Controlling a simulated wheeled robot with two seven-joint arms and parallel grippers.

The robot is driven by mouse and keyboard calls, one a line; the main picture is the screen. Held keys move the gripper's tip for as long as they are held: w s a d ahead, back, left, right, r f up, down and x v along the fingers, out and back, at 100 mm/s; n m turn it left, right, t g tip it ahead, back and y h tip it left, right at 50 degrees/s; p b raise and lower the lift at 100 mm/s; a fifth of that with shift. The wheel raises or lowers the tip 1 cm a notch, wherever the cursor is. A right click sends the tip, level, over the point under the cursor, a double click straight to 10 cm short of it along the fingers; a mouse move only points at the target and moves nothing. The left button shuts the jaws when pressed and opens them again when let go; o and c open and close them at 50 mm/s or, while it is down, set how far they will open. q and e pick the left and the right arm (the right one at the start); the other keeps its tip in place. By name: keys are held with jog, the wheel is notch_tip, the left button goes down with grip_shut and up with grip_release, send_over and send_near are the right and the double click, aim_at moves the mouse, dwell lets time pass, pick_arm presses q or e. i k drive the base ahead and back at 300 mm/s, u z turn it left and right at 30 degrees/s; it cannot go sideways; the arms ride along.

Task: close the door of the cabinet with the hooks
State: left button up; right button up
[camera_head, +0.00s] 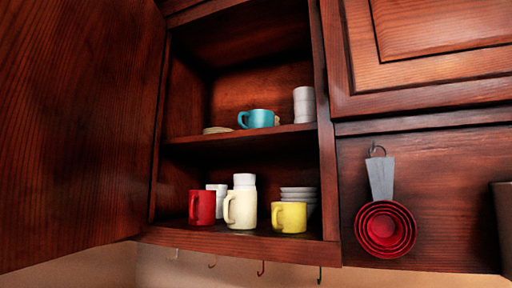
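The cabinet (328,180) with the hooks stands open in the middle of the head view. Its door (75,130) is swung out wide to the left and fills the left side of the view. Small hooks (262,268) hang in a row under the cabinet's bottom edge. On the upper shelf (190,141) are a teal mug (257,119) and white cups (304,104). Below are a red mug (202,207), a cream mug (240,209), a yellow mug (289,217) and stacked white bowls (298,195). Neither of my grippers shows in this view.
To the right is a closed wooden cabinet front (430,60). Below it, red measuring cups (385,229) hang from a hook on a wood panel. A dark object (502,225) is cut off at the right edge. The dishes appear to be within the cabinet.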

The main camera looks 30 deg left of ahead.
aim_at(79, 79)
jog(key=u, duration=0.3)
jog(key=k, duration=0.5)
jog(key=u, duration=0.9)
jog(key=k, duration=0.6)
jog(key=u, duration=0.2)
